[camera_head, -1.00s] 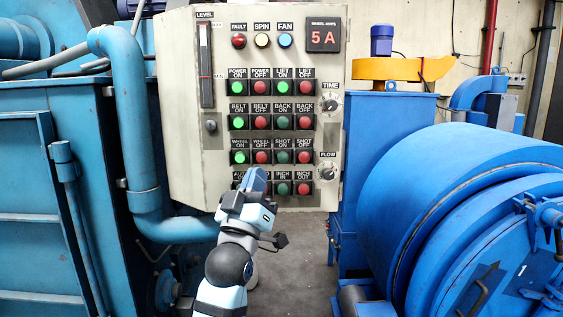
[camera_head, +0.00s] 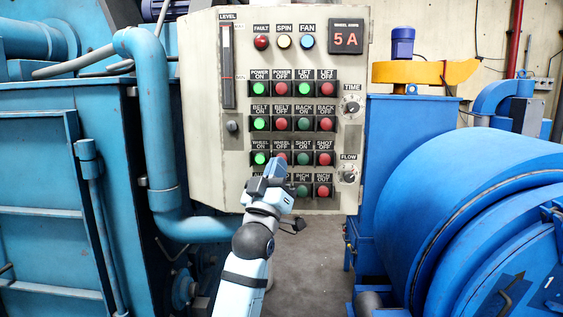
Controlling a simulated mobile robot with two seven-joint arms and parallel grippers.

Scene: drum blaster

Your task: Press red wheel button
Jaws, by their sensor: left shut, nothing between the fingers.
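The control panel (camera_head: 207,180) is a pale upright box with rows of green and red buttons under black labels. The red WHEEL OFF button (camera_head: 282,155) is in the third button row, right of the lit green WHEEL ON button (camera_head: 260,158). My left gripper (camera_head: 277,165) is shut and empty, its tip in front of the red wheel button's lower part. The tip partly hides that button; I cannot tell whether it touches. The gripper and arm also hide some bottom-row buttons. My right gripper is not in view.
The red BELT OFF button (camera_head: 281,124) is just above, and the green SHOT ON button (camera_head: 303,159) is just right. A blue pipe (camera_head: 150,130) runs down left of the panel. A large blue drum (camera_head: 450,220) stands at right. Grey floor is clear between.

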